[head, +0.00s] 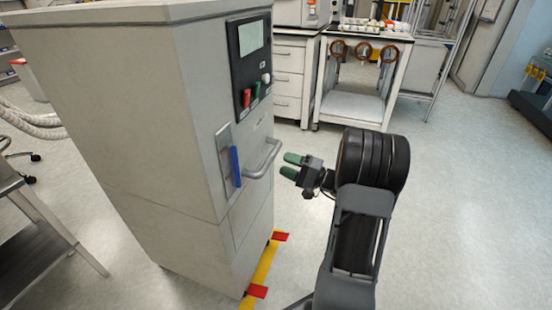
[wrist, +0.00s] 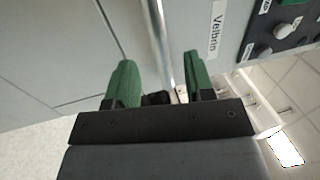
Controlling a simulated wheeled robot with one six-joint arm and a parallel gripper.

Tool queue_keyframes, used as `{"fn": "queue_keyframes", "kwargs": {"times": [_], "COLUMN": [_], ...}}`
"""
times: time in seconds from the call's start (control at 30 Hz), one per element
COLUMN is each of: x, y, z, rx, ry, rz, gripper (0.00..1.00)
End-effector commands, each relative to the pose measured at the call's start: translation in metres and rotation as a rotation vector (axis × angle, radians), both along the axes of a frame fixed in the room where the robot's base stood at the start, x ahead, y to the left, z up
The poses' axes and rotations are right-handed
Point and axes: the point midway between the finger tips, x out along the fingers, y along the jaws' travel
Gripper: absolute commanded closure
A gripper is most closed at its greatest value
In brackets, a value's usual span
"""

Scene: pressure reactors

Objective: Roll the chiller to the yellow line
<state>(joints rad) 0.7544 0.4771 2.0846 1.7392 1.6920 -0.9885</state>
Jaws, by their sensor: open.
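The chiller (head: 140,130) is a tall grey cabinet on the left in the head view. Its front has a dark control panel, a blue latch-like piece (head: 236,166) and a grey bar handle (head: 264,160). A yellow line (head: 262,272) lies on the floor along the cabinet's front foot, with red strips (head: 257,291) across it. My gripper (head: 291,165) has green fingers and is open and empty, just right of the handle with a small gap. In the wrist view, the handle bar (wrist: 158,45) shows between the fingers of my gripper (wrist: 160,80).
A white bench with drawers (head: 288,75) and an open cart (head: 360,85) stand behind. A metal table (head: 40,240) is at the lower left, with white hoses (head: 30,120) above it. The floor (head: 460,210) on the right is clear.

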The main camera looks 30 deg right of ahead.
Motion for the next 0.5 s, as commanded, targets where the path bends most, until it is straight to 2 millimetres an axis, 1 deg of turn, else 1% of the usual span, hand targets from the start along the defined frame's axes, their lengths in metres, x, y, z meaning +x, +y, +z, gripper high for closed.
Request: {"fn": "queue_keyframes", "kwargs": {"times": [0.03, 0.2, 0.3, 0.5], "x": [-0.008, -0.031, -0.043, -0.056], "y": [-0.009, -0.03, -0.04, -0.052], "z": [0.0, -0.007, -0.01, -0.014], "rx": [0.002, 0.001, 0.003, 0.0], "ry": [0.002, 0.001, 0.001, 0.0], "rz": [-0.005, -0.005, -0.003, -0.001], "gripper": [0.52, 0.52, 0.52, 0.52]}}
